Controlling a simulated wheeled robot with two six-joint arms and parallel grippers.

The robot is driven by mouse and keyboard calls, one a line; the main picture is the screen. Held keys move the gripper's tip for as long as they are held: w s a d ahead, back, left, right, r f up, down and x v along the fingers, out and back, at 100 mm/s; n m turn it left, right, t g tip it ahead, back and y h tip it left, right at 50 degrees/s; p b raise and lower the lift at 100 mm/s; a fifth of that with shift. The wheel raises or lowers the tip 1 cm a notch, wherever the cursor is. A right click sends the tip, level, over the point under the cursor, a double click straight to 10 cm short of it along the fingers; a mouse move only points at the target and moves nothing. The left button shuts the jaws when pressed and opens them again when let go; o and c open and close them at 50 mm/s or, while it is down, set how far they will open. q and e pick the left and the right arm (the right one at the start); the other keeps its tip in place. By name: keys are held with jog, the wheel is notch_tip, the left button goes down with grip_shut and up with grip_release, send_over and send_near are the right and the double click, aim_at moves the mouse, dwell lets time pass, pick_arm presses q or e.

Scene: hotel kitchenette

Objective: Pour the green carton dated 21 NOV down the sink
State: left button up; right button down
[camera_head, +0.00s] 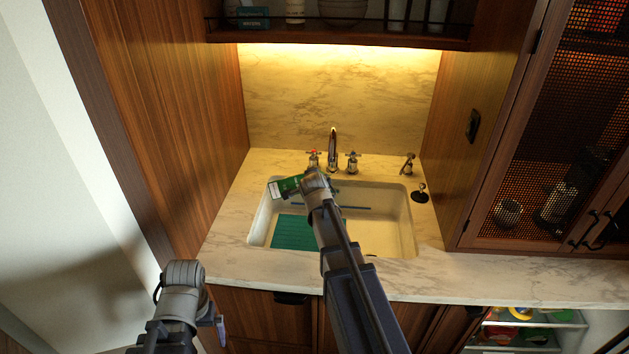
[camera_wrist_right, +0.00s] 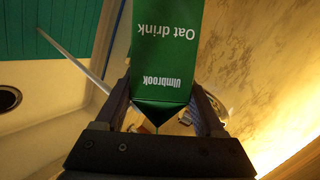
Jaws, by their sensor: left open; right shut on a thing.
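My right gripper (camera_head: 304,184) is shut on a green carton (camera_head: 288,186), held tilted well over above the left back part of the white sink (camera_head: 398,222). In the right wrist view the carton (camera_wrist_right: 165,45) reads "Oat drink" and "Ulmbrook", upside down, between the two fingers of the right gripper (camera_wrist_right: 165,108). I can read no date on it, and I cannot see any liquid coming out. The sink's drain (camera_wrist_right: 8,98) shows at the left of the wrist view. My left gripper (camera_head: 218,326) is open, low in front of the counter, apart from the carton.
A ribbed teal mat (camera_head: 292,233) lies in the sink's left part. A faucet (camera_head: 333,150) with two handles stands behind the basin. A small black-based fixture (camera_head: 420,194) stands to the right. The counter (camera_head: 505,278) is clear at right; an open fridge (camera_head: 530,330) is below.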

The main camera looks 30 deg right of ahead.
jog(key=shift+s+d+f+m+t+y+b, duration=0.1)
jog(key=shift+f+m+t+y+b, duration=0.2)
jog(key=shift+f+b, duration=0.5)
jog(key=shift+s+d+f+m+t+y+b, duration=0.1)
jog(key=shift+f+m+t+y+b, duration=0.2)
jog(key=shift+f+b, duration=0.45)
jog(key=shift+s+d+f+m+t+y+b, duration=0.2)
jog(key=shift+d+f+m+t+y+b, duration=0.15)
jog(key=shift+m+t+y+b, duration=0.65)
jog(key=shift+s+d+f+m+t+b, duration=0.3)
jog(key=shift+m+b, duration=0.35)
jog(key=shift+b, duration=0.9)
jog(key=shift+s+d+f+m+t+y+b, duration=0.1)
jog(key=shift+d+f+m+t+y+b, duration=0.3)
jog(key=shift+m+b, duration=0.65)
jog(key=shift+r, duration=0.2)
dwell(2.2)
